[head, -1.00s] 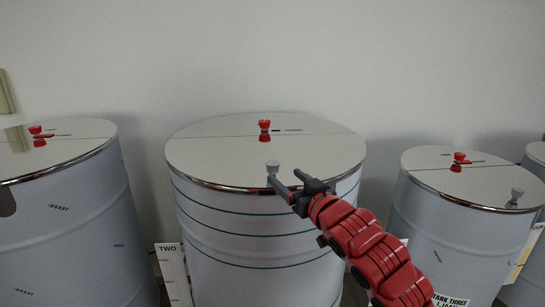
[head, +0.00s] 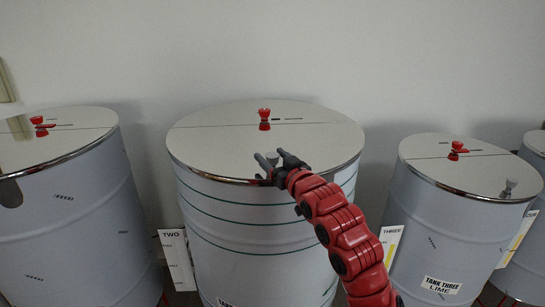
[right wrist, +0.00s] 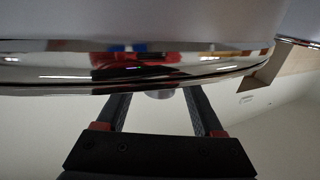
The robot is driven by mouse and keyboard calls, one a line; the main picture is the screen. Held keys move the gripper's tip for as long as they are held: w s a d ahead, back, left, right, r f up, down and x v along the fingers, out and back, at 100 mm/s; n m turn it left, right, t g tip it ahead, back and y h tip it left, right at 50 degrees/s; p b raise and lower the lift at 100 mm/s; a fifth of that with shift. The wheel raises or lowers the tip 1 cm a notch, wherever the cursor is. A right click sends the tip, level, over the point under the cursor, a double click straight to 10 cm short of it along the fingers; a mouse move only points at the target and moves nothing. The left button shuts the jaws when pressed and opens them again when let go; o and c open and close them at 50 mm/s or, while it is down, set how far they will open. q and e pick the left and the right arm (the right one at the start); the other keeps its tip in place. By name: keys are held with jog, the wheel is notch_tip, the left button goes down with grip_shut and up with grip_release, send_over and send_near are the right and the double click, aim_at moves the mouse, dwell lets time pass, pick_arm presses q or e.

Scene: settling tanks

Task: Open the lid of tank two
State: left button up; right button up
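Tank two (head: 250,225) is the pale grey drum with green bands in the middle of the head view, with a "TWO" sign beside it. A small grey handle (head: 273,160) near the lid's front edge is partly hidden by my right gripper (head: 272,158). The fingers are apart. In the right wrist view the gripper (right wrist: 157,97) is open, and the handle (right wrist: 160,94) shows in the gap between the fingers. My left gripper is not in view.
A similar tank (head: 75,225) stands at the left. Tank three (head: 440,235), labelled lime, stands at the right, with another tank (head: 535,215) beyond it. A sign board (head: 176,260) leans by tank two. A plain wall (head: 300,50) is close behind.

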grip_shut()
dwell(1.2)
